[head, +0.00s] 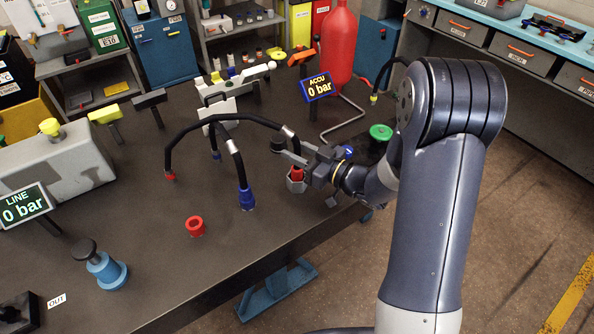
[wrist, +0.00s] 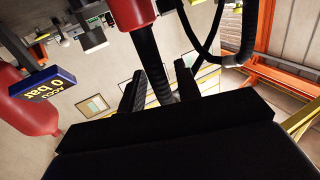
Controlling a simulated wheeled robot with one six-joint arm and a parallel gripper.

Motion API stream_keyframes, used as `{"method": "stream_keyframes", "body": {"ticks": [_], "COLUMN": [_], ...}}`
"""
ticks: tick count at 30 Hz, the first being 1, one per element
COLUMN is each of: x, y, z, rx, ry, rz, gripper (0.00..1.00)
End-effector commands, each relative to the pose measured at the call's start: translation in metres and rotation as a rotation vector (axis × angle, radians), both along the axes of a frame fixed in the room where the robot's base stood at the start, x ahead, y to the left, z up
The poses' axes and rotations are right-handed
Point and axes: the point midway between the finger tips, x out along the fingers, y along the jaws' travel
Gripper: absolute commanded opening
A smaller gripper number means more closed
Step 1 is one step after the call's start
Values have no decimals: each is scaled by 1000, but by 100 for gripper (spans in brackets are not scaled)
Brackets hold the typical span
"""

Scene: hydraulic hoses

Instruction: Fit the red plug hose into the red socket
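My gripper (head: 291,154) reaches in from the right, just above the plug. Its fingers (wrist: 160,88) flank the hose closely; whether they grip it is unclear. The red socket (head: 195,226), a short ring, sits apart on the table, left of and nearer than the plug.
A blue plug hose (head: 246,197) stands between the red socket and my gripper. A black hose arcs behind it to a red end (head: 170,177) at left. A blue knobbed fitting (head: 105,270) and the LINE sign (head: 24,207) are at left. The ACCU sign (head: 317,87) is behind my gripper.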

Motion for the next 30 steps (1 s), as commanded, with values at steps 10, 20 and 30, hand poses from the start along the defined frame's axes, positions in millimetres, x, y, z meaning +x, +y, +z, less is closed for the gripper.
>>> {"method": "stream_keyframes", "body": {"ticks": [10,20,30], "x": [0,0,0], "y": [0,0,0], "z": [0,0,6], "rx": [0,0,0], "ry": [0,0,-4], "rz": [0,0,0], "gripper": [3,0,0]}}
